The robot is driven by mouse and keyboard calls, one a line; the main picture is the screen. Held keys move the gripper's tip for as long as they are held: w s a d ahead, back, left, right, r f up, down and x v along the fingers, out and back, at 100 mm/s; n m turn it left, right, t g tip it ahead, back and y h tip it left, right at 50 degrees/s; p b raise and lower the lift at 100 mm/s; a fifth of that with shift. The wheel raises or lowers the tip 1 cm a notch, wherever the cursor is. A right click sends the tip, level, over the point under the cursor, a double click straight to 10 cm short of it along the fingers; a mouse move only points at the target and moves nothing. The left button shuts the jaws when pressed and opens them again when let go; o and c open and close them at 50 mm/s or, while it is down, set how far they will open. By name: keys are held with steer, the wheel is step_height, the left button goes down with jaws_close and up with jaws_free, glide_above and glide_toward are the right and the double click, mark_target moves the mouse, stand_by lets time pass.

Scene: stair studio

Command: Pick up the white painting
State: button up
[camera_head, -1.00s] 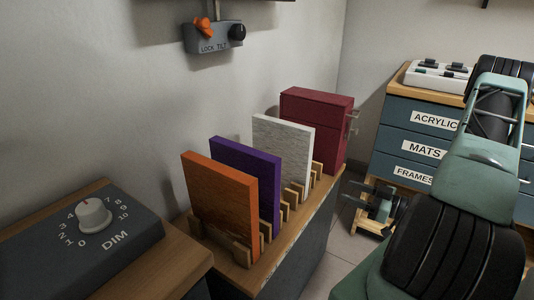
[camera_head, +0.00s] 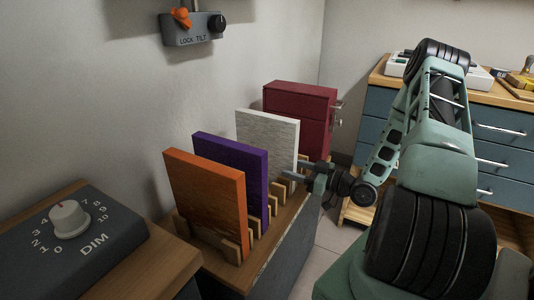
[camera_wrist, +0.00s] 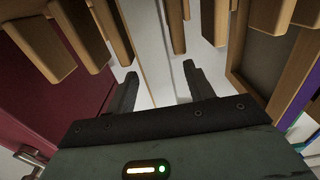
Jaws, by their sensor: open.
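The white painting (camera_head: 268,138) stands upright in a slotted wooden rack (camera_head: 262,232), behind the purple painting (camera_head: 232,170) and the orange painting (camera_head: 207,200). My gripper (camera_head: 292,173) is beside the white painting's right edge, low down, with its fingers pointing at it. In the wrist view my gripper (camera_wrist: 160,92) is open, and the pale edge of the white painting (camera_wrist: 153,50) runs between its two fingers. The painting does not look gripped. I cannot tell whether the fingers touch it.
A dark red box (camera_head: 308,110) with metal handles stands just behind the white painting. Rack pegs (camera_wrist: 88,40) are close around the fingers. A dimmer box (camera_head: 75,225) is at the left. A drawer cabinet (camera_head: 500,130) stands at the right.

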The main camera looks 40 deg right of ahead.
mark_target(283, 136)
steer(key=shift+b+x, duration=0.35)
steer(key=shift+x, duration=2)
jaws_close()
steer(key=shift+r, duration=0.15)
step_height(283, 136, up, 10)
steer(key=p, duration=0.2)
steer(key=shift+p, duration=0.35)
